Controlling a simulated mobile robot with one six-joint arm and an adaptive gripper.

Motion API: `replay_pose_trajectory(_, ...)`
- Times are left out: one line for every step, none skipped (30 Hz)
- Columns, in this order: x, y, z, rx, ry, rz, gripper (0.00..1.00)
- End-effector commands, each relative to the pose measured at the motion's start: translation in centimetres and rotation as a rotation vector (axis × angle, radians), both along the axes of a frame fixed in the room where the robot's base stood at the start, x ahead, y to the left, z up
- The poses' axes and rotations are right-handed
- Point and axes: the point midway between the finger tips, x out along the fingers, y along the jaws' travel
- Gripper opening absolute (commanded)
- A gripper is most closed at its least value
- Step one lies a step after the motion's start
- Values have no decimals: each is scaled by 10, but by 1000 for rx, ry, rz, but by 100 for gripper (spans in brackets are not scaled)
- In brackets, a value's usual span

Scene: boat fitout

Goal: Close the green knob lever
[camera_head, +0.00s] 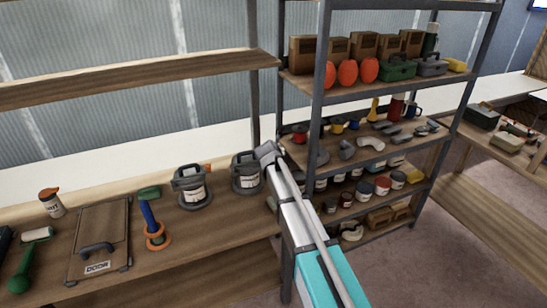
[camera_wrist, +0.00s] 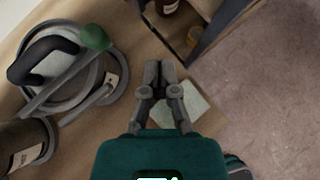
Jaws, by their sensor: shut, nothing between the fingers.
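A grey round canister (camera_head: 245,172) with a dark top handle and white label stands at the right end of the wooden shelf. In the wrist view the canister (camera_wrist: 62,62) fills the left side. Its long grey lever (camera_wrist: 62,86) slants up across the canister to a green knob (camera_wrist: 94,38). In the head view the knob is not visible. My gripper (camera_head: 266,152) is beside the canister's upper right. In the wrist view my gripper (camera_wrist: 160,68) is shut and empty, to the right of the knob and apart from it.
A second grey canister (camera_head: 192,187) with an orange knob (camera_head: 208,167) stands to the left. Further left are a green-topped blue lever (camera_head: 150,215) and a panel with a handle (camera_head: 100,242). A metal rack (camera_head: 318,75) full of goods stands close right of my arm.

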Motion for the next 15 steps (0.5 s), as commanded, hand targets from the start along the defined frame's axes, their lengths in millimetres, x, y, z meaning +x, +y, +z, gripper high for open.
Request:
replay_pose_trajectory(-6,-5,9,-1,0,-1,0)
replay_pose_trajectory(-8,-7,11,-1,0,-1,0)
replay_pose_trajectory(-11,-9,15,0,0,-1,0)
replay_pose_trajectory(-13,-11,17,0,0,-1,0)
replay_pose_trajectory(-15,-13,20,-1,0,-1,0)
replay_pose_trajectory(-18,-15,23,0,0,0,0)
replay_pose_trajectory(-20,-16,25,0,0,0,0)
replay_pose_trajectory(-21,-18,27,0,0,0,0)
replay_pose_trajectory(-24,-20,30,0,0,0,0)
replay_pose_trajectory(-26,-22,32,0,-1,0,0)
replay_pose_trajectory(-27,-23,34,0,-1,0,0)
replay_pose_trajectory(-29,-25,36,-1,-1,1,0)
replay_pose_trajectory(-30,-26,37,0,-1,1,0)
replay_pose_trajectory(-31,-27,38,0,-1,1,0)
replay_pose_trajectory(-33,-28,40,0,-1,1,0)
